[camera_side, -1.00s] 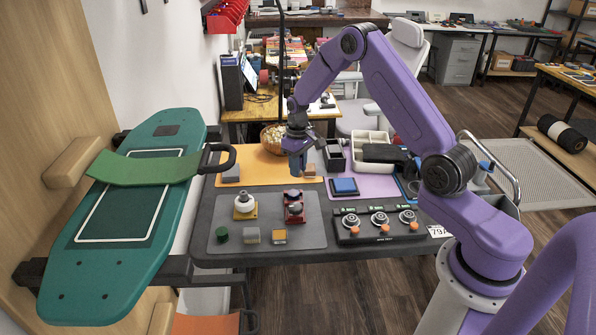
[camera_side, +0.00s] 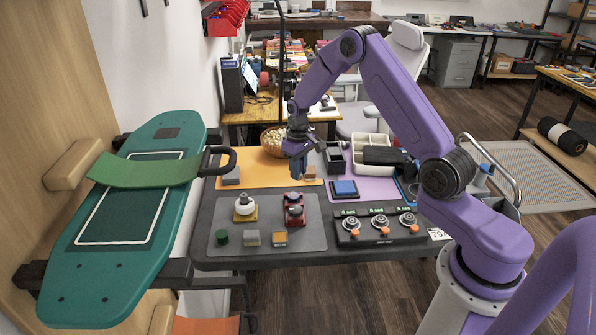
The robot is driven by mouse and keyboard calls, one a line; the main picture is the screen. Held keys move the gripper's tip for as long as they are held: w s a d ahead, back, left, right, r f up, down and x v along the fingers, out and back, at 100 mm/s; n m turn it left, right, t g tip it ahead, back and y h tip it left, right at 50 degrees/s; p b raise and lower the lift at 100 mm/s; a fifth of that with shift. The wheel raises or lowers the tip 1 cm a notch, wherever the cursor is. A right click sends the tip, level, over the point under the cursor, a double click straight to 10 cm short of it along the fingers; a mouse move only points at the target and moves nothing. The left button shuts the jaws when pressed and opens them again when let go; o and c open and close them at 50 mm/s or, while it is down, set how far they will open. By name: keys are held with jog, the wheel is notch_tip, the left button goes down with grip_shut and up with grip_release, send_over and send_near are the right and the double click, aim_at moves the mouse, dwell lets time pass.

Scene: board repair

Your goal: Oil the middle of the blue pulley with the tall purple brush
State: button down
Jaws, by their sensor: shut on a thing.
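My gripper (camera_side: 298,169) is over the far part of the bench, above the orange mat (camera_side: 262,171). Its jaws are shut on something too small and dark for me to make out. A small brown block (camera_side: 310,171) shows just right of the fingers; I cannot tell whether they touch it. I cannot pick out a tall purple brush or a blue pulley for certain. A blue square pad with a dark rim (camera_side: 344,188) lies on the lilac mat, right of my gripper.
A white-topped part on a yellow base (camera_side: 244,207) and a red part (camera_side: 294,207) stand on the grey mat (camera_side: 310,235). A dark box with several knobs (camera_side: 378,226) is to the right. A teal board (camera_side: 140,215) with a green strip fills the left.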

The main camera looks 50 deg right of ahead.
aim_at(295, 197)
jog(key=shift+f, duration=3.45)
jog(key=shift+w+f, duration=0.5)
jog(key=shift+w, duration=1.6)
jog(key=shift+s, duration=2.15)
jog(key=shift+r, duration=4.05)
